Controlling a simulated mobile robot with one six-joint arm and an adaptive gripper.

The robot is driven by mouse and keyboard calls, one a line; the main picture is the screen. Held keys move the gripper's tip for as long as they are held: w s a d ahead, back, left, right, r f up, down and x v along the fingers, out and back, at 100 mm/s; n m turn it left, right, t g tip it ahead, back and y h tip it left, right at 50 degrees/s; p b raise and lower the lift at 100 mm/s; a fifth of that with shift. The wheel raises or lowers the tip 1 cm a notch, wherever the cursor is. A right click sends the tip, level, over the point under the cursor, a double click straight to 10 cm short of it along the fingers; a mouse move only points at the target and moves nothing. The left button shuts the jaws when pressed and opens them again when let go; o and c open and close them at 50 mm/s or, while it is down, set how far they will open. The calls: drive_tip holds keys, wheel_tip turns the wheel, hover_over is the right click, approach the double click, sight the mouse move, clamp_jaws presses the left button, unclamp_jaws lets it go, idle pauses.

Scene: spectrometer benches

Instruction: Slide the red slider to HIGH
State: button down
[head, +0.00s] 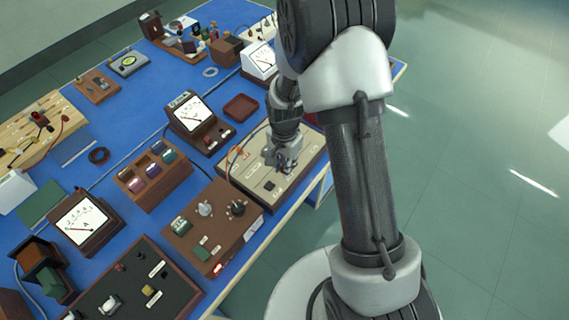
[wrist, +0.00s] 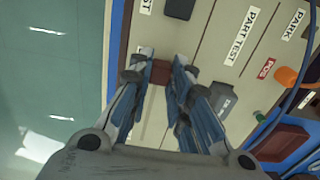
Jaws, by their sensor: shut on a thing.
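The red slider (wrist: 160,73) is a small dull-red block on a beige panel. In the wrist view it sits between my two fingertips. My gripper (wrist: 163,62) is shut on it, with one finger touching each side. In the head view my gripper (head: 284,163) is low over the beige panel (head: 238,176), and the slider is hidden there. I cannot make out a HIGH label.
A dark square knob (wrist: 180,8) and a grey block (wrist: 224,98) stand on the panel near my fingers. A brown control box (head: 215,232) stands nearby. The bench's front edge is close.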

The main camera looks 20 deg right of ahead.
sight(308, 146)
drive_tip(key=w+d, duration=0.2)
drive_tip(key=d, duration=0.1)
drive_tip(key=w+d, duration=0.5)
drive_tip(key=d, duration=0.2)
drive_tip(key=shift+w, duration=0.15)
drive_tip(key=c, duration=1.6)
unclamp_jaws()
drive_tip(key=shift+d, duration=0.1)
drive_tip(key=shift+o, duration=0.6)
drive_tip(key=shift+r, duration=0.1)
wheel_tip(308, 146, up, 12)
